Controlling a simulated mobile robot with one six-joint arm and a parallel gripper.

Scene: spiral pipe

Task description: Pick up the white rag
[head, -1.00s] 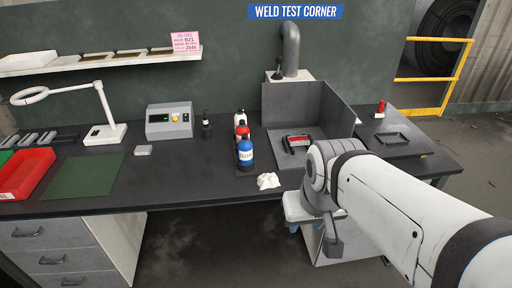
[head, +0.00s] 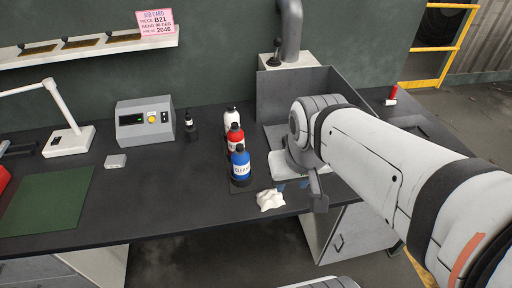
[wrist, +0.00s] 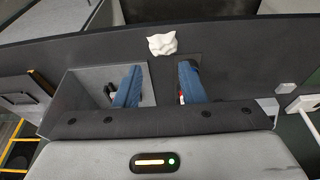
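The white rag (head: 270,200) lies crumpled on the dark bench top near its front edge, just in front of the blue-labelled bottle (head: 240,165). In the wrist view the rag (wrist: 162,44) sits near the bench edge, beyond the fingertips. My gripper (wrist: 158,80) has its two blue fingers wide apart with nothing between them. In the head view my gripper is to the right of the rag and above the bench, its fingers mostly hidden by the wrist. The rag is apart from the fingers.
Red (head: 234,138) and white (head: 232,116) bottles stand behind the blue one. A grey-walled booth (head: 285,93) stands behind my arm. A control box (head: 145,123), a small grey block (head: 115,161) and a green mat (head: 48,200) are to the left. The bench left of the rag is clear.

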